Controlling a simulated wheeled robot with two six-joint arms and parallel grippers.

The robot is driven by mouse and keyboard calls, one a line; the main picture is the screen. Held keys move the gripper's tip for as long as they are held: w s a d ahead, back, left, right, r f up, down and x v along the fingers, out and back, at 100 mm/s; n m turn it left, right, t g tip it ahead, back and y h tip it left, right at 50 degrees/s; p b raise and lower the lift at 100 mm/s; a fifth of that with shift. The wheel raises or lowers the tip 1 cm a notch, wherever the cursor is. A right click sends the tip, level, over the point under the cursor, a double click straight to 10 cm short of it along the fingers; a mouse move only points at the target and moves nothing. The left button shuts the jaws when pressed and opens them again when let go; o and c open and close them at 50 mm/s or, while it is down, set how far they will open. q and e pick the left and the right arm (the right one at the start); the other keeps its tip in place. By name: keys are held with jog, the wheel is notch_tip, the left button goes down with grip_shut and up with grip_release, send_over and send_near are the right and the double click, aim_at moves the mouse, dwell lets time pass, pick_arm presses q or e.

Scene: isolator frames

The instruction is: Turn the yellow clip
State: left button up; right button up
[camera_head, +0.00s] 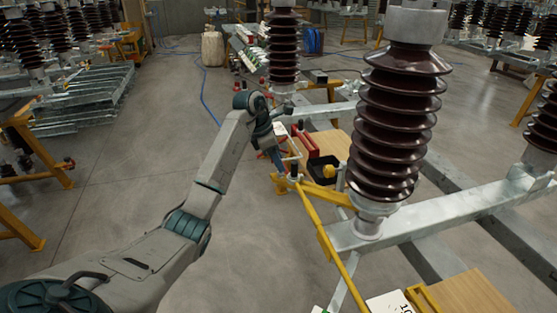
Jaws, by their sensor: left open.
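My left arm reaches in from the lower left, and my left gripper (272,158) is at its far end, near the middle of the picture. It is small and dark here; it is open, with nothing seen between its fingers. It is just above and left of the yellow frame end (281,184). I cannot tell for certain which yellow part is the clip, or whether the gripper touches any. My right gripper is out of view.
The insulator stands upright on a grey metal beam (450,208). A red box (304,141) and a black tray (323,168) are close right of my gripper. Another insulator (283,50) stands behind. The concrete floor (130,190) at left is clear.

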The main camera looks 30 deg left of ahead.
pick_arm(q)
jog(key=shift+w+d+f, duration=0.1)
jog(key=shift+f, duration=0.3)
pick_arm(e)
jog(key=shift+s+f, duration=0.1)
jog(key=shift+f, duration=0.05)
pick_arm(q)
jog(key=shift+c, duration=0.4)
jog(key=c, duration=0.9)
